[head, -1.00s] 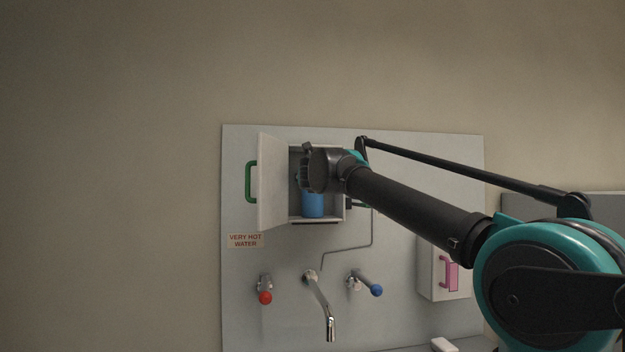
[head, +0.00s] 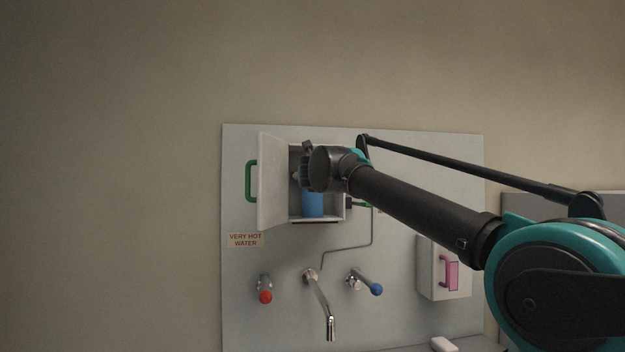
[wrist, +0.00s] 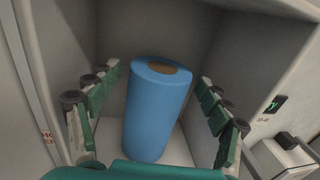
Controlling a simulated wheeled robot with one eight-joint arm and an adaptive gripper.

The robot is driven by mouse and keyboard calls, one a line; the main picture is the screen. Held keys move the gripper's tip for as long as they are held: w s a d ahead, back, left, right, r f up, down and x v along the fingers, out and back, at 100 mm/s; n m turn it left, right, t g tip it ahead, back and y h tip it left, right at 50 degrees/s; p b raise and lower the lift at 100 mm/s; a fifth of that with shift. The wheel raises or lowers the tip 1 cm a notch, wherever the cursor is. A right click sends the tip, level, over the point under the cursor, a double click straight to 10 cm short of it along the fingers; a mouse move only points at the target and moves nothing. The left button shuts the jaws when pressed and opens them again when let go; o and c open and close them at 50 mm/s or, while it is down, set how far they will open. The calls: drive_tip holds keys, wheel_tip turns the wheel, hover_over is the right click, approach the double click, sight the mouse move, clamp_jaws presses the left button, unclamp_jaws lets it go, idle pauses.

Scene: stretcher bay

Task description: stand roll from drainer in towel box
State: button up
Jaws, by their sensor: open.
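A blue roll (wrist: 155,115) with a brown core stands upright on the floor of the open towel box (wrist: 215,35) in the wrist view. The head view shows the lower part of the roll (head: 313,205) inside the box (head: 333,218); my gripper hides its upper part. My gripper (wrist: 158,80) is open, with one green-padded finger on each side of the roll and visible gaps between pads and roll. In the head view, my gripper (head: 303,172) is at the box's opening. I cannot make out a drainer for certain.
The box door (head: 271,182) with its green handle (head: 251,181) stands open on the left. Below are a red-knobbed tap (head: 265,296), a spout (head: 322,308) and a blue-knobbed tap (head: 376,290). A box with a pink handle (head: 450,272) is at right.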

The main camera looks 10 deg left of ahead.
drive_tip(key=s+d, duration=0.1)
drive_tip(key=s, duration=0.9)
drive_tip(key=shift+s+d, duration=0.15)
drive_tip(key=shift+s, duration=0.25)
